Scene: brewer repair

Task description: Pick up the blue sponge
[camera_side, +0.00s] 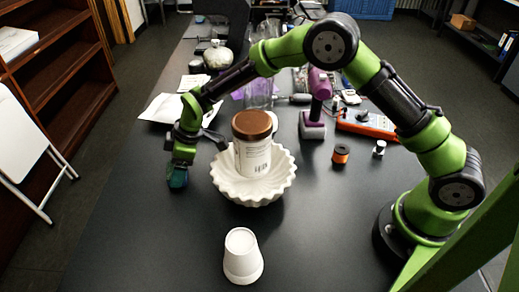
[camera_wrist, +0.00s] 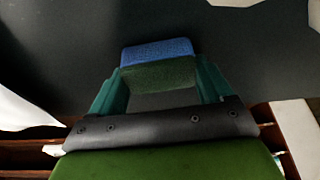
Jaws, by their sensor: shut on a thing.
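The blue sponge (camera_wrist: 158,52) is a small block with a blue face and a dark green face. In the wrist view it sits between the two teal fingers of my gripper (camera_wrist: 160,72), which is shut on it. In the side view my gripper (camera_side: 178,178) points down at the left of the white bowl, near the table's left side. There the sponge is mostly hidden by the fingers, and I cannot tell how far it is above the table.
A white fluted bowl (camera_side: 253,193) holds a brown-lidded white jar (camera_side: 252,148) just right of my gripper. A white cup (camera_side: 242,257) stands upside down in front. A purple-handled tool (camera_side: 314,110), an orange spool (camera_side: 341,154) and an orange device (camera_side: 368,125) stand farther right. The front left table is clear.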

